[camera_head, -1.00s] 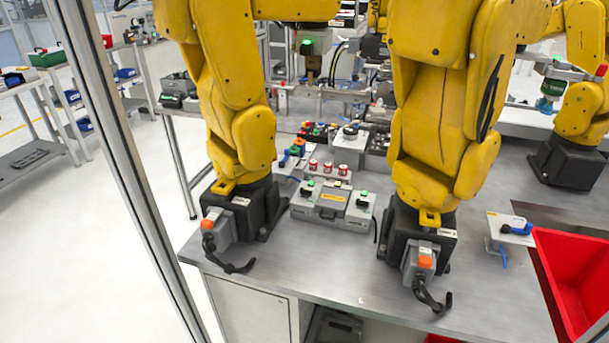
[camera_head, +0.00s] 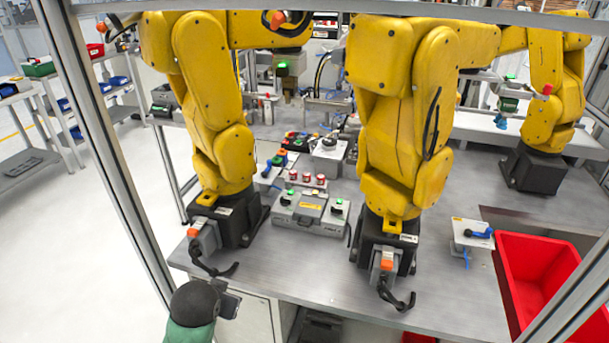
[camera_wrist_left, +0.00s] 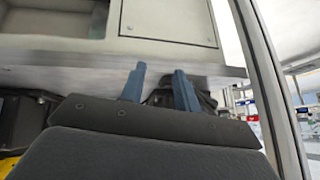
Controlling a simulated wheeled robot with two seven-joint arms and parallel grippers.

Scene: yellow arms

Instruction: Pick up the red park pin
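Three small red-topped pieces, a left one (camera_head: 292,174), a middle one (camera_head: 307,178) and a right one (camera_head: 320,181), stand in a row on the workbench (camera_head: 265,265) behind a grey control box (camera_head: 310,212). I cannot tell which, if any, is the red park pin. My left gripper (camera_head: 229,305) is at the bottom left, in front of the bench's front edge and well short of the red pieces. In the left wrist view its two blue-grey fingers (camera_wrist_left: 158,82) are apart with nothing between them. My right gripper is out of view.
Two yellow robot arms, left (camera_head: 205,95) and right (camera_head: 400,120), stand on the bench on either side of the control box. A red bin (camera_head: 535,270) is at the right. A metal frame post (camera_head: 100,150) rises at the left.

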